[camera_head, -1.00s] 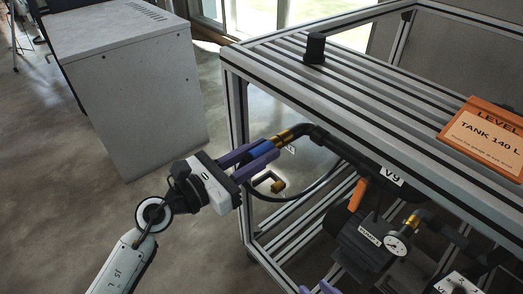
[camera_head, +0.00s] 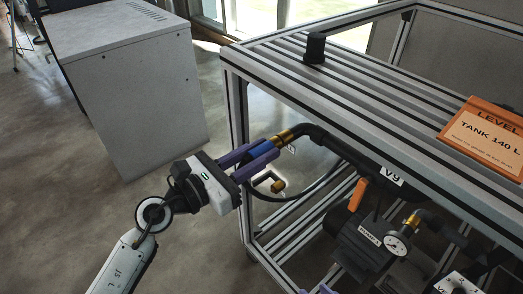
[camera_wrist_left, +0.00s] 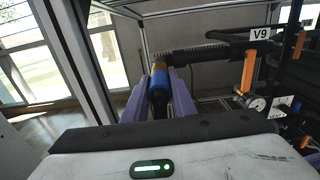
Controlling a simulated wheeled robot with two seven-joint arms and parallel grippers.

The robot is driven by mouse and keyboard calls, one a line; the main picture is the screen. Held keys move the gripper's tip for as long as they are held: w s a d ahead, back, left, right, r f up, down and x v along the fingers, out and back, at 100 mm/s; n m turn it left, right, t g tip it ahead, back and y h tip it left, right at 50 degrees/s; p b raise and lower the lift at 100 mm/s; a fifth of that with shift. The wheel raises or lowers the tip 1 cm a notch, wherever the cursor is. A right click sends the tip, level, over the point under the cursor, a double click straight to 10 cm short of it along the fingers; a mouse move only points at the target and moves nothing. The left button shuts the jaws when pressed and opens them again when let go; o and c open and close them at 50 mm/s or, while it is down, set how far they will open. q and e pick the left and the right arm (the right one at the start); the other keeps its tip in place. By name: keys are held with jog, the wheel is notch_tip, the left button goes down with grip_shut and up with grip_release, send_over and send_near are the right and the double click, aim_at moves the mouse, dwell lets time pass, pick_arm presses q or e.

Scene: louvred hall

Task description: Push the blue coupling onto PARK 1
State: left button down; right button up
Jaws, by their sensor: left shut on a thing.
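The blue coupling (camera_head: 262,150) sits between the purple fingers of my left gripper (camera_head: 257,158), which is shut on it. In the left wrist view the blue coupling (camera_wrist_left: 158,84) lies between the two purple fingers (camera_wrist_left: 158,98). Its far end meets a brass fitting (camera_head: 284,137) at the end of a black pipe (camera_head: 312,131); I cannot tell whether it is seated on it. A label reading PARK 1 is not legible in these frames. Purple fingertips of my right gripper (camera_head: 322,290) show at the bottom edge; their opening cannot be told.
A metal frame bench (camera_head: 345,80) surrounds the piping. Under its top are a V9 label (camera_head: 392,175), an orange lever (camera_head: 357,195), a pump (camera_head: 360,240) and a gauge (camera_head: 396,244). A second brass fitting (camera_head: 278,186) is just below the coupling. A white cabinet (camera_head: 130,90) stands left; floor between is free.

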aim_at(251, 159)
pick_arm(q)
jog(key=shift+s+a, duration=0.1)
jog(key=shift+a, duration=0.05)
dwell(0.5)
jog(key=shift+v, duration=3.1)
